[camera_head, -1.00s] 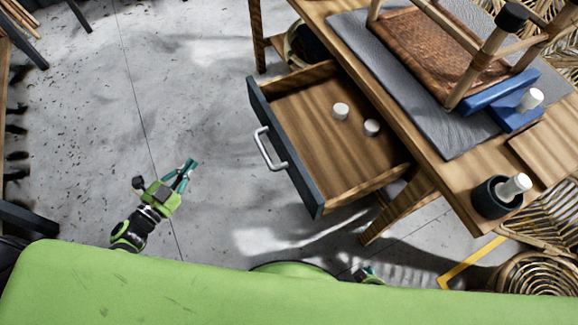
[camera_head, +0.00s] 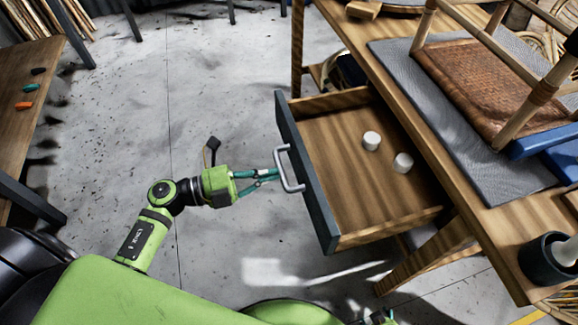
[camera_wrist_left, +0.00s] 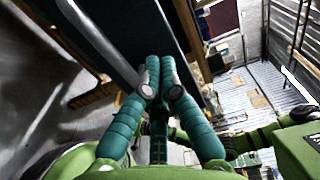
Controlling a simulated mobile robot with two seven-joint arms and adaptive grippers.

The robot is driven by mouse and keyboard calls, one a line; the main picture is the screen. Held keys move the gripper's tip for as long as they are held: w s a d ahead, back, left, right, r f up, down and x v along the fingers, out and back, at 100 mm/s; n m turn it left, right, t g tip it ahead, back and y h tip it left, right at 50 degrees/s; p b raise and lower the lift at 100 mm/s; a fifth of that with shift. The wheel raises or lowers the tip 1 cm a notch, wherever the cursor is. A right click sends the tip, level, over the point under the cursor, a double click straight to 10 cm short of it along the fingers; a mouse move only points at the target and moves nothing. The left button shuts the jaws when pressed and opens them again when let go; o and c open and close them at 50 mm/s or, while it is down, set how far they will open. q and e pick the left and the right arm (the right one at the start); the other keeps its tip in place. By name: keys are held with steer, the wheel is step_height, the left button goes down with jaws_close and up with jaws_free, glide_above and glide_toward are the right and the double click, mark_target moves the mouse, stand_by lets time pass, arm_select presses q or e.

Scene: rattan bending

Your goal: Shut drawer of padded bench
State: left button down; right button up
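The bench drawer (camera_head: 355,200) stands pulled out, with a dark front panel (camera_head: 306,180) and a pale bar handle (camera_head: 288,169). My left gripper (camera_head: 276,175) is at the handle, fingertips close together. In the left wrist view its teal fingers (camera_wrist_left: 159,72) meet nearly tip to tip with nothing seen between them. The handle (camera_wrist_left: 88,40) passes to their left, and the dark drawer front (camera_wrist_left: 140,28) is just beyond. Whether the fingers touch the handle I cannot tell. A small piece of my right gripper (camera_head: 378,317) shows at the bottom edge; its fingers are unclear.
Two white cylinders (camera_head: 371,141) lie in the drawer. The wooden bench (camera_head: 470,225) bears a grey pad (camera_head: 500,180), an upturned rattan seat (camera_head: 470,88) and a dark cup (camera_head: 540,262). Another table (camera_head: 22,130) is at left.

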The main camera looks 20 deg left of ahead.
mark_target(302, 166)
arm_select(q)
steer(key=shift+x, duration=2.4)
steer(key=p+x, duration=0.1)
steer(key=x, duration=1.2)
steer(key=shift+w+d, duration=0.2)
steer(key=b+x, duration=0.2)
steer(key=x, duration=1)
steer(key=shift+f+b, duration=0.15)
steer(key=shift+b, duration=0.2)
steer(key=shift+w+d, duration=0.4)
steer(key=shift+d, duration=0.05)
steer(key=shift+r, duration=0.2)
arm_select(e)
steer(key=shift+s+a+r+g, duration=0.2)
steer(key=shift+s+a+g, duration=0.1)
steer(key=shift+s+g, duration=0.1)
arm_select(q)
steer(key=shift+d+r, duration=0.1)
